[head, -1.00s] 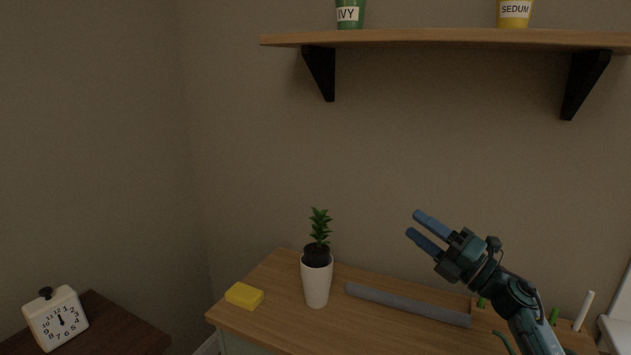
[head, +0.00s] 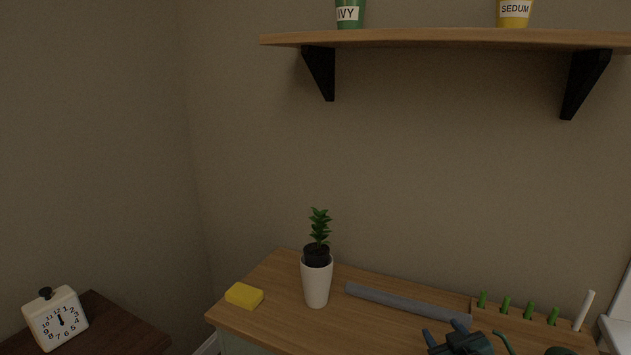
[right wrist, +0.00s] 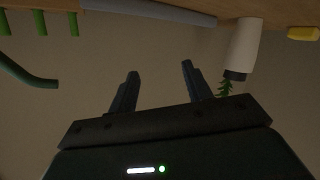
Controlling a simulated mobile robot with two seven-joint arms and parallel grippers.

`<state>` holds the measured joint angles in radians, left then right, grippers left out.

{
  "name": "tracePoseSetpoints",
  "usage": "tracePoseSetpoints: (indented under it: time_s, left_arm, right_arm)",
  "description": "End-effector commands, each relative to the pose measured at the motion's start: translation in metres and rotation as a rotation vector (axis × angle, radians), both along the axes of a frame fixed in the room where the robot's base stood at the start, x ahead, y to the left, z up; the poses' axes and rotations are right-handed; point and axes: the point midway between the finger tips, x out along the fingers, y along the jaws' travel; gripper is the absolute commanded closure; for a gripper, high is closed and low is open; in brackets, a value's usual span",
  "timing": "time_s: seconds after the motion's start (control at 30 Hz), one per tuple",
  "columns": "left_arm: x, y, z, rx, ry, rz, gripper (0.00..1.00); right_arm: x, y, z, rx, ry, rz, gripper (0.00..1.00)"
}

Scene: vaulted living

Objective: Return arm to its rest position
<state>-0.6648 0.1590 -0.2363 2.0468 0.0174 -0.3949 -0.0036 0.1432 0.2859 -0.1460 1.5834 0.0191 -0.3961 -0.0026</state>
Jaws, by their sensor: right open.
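My right gripper (head: 447,332) is low at the bottom edge of the head view, in front of the wooden tabletop (head: 270,325). Its two fingers stand apart with nothing between them, as the right wrist view (right wrist: 160,85) also shows. Most of my right arm is below the picture. My left gripper does not show in either view.
A white pot (head: 317,284) with a green plant stands on the tabletop, left of my right gripper. A yellow sponge (head: 244,295), a grey bar (head: 405,302) and a rack with green pegs (head: 506,305) are there too. A wall shelf (head: 450,39) hangs above.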

Motion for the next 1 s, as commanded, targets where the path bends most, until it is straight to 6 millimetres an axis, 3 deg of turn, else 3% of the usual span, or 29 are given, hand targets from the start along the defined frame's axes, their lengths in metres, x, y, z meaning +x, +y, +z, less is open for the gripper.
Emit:
tracePoseSetpoints:
  time_s: [0.03, 0.2, 0.3, 0.4, 0.5, 0.63, 0.83, 1.0]
  left_arm:
    - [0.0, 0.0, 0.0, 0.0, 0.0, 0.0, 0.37]
    - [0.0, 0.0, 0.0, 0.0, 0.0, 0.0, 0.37]
    - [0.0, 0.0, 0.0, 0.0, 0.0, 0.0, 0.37]
    - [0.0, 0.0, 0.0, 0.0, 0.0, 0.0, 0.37]
    - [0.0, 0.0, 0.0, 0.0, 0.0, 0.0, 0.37]
    - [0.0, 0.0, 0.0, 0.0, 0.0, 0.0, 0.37]
    - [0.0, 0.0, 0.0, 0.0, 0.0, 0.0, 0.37]
    - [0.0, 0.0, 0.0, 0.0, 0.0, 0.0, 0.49]
  right_arm:
    - [-0.028, 0.016, -0.026, 0.018, 0.044, 0.024, 0.51]
    - [-0.131, 0.068, -0.085, 0.096, 0.179, 0.089, 0.51]
    - [-0.191, 0.092, -0.104, 0.149, 0.251, 0.112, 0.51]
    - [-0.238, 0.11, -0.111, 0.196, 0.31, 0.123, 0.51]
    - [-0.269, 0.12, -0.113, 0.23, 0.348, 0.126, 0.51]
    - [-0.288, 0.127, -0.112, 0.25, 0.372, 0.127, 0.51]
    - [-0.291, 0.128, -0.113, 0.252, 0.376, 0.127, 0.51]
    - [-0.29, 0.127, -0.113, 0.252, 0.376, 0.127, 0.63]
